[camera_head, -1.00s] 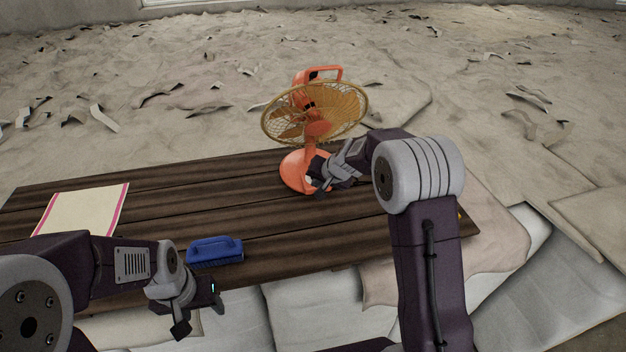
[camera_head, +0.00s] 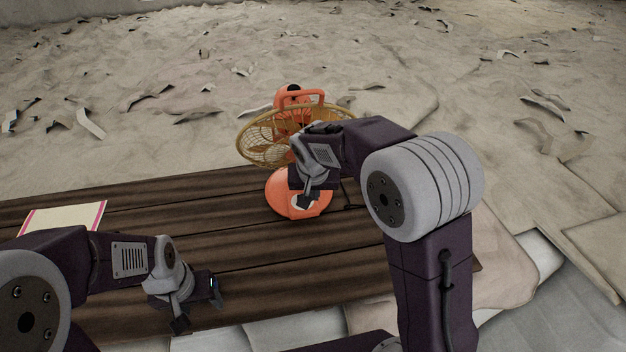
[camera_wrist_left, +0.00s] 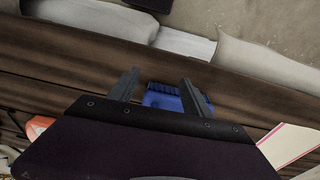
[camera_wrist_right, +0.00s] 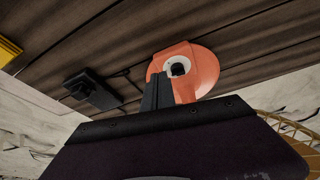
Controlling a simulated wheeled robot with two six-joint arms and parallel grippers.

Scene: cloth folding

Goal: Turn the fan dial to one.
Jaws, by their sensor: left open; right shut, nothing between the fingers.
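An orange fan with a round yellow cage (camera_head: 262,142) stands on the dark wooden table. Its orange base (camera_head: 285,202) carries a pale round plate with a dark dial (camera_wrist_right: 178,68), clear in the right wrist view. My right gripper (camera_head: 308,200) is shut and empty, pointing down over the base; in the right wrist view its fingertips (camera_wrist_right: 158,82) appear beside the pale plate. I cannot tell whether they touch it. My right arm covers part of the cage and stem. My left gripper (camera_wrist_left: 160,75) is open and empty over the table's near edge.
A blue brush (camera_wrist_left: 162,97) lies below my left gripper. A cream cloth with pink edges (camera_head: 62,218) lies at the table's left. A black object (camera_wrist_right: 92,92) and a yellow item (camera_wrist_right: 8,52) show in the right wrist view. The table (camera_head: 230,255) is clear in the middle.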

